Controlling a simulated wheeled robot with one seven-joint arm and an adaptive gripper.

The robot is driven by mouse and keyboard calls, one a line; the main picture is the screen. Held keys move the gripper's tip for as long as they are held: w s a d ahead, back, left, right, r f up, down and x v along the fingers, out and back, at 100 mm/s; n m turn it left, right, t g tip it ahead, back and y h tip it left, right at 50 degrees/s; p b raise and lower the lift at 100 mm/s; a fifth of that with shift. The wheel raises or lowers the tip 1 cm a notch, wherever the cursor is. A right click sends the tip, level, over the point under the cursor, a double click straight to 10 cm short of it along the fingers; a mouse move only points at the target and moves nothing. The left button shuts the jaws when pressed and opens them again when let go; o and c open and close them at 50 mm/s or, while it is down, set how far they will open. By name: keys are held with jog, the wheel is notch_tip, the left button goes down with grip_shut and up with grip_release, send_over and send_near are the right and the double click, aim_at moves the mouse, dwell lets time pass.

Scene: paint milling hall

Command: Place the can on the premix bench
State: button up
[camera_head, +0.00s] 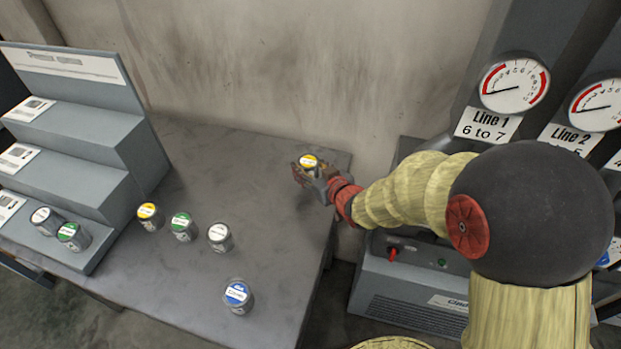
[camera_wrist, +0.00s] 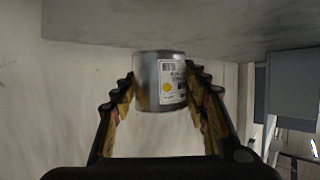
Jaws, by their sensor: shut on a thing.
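A metal can (camera_head: 309,161) with a yellow and white lid is held at the far right corner of the grey premix bench (camera_head: 275,190). In the wrist view the can (camera_wrist: 160,82) sits between the two fingers, and its white label with a yellow dot faces the camera. My gripper (camera_head: 312,173) is shut on this can. In the wrist view my gripper (camera_wrist: 165,95) has one finger on each side of it. The can is over or on the bench top; whether its base touches the surface I cannot tell.
A yellow-lidded can (camera_head: 150,216), a green-lidded can (camera_head: 183,226), a white-lidded can (camera_head: 219,237) and a blue-lidded can (camera_head: 238,296) stand on the bench. A stepped rack (camera_head: 75,130) is at left, holding two cans. Gauges (camera_head: 514,84) and a grey machine (camera_head: 415,290) are at right.

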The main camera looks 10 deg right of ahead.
aim_at(311, 175)
jog(key=shift+w+d+f, duration=0.25)
jog(key=shift+f, duration=0.15)
jog(key=shift+w+d+f+b, duration=0.15)
jog(key=shift+f+b, duration=0.6)
jog(key=shift+f, duration=0.95)
jog(key=shift+f, duration=0.2)
jog(key=o, duration=1.3)
jog(key=shift+r, duration=0.15)
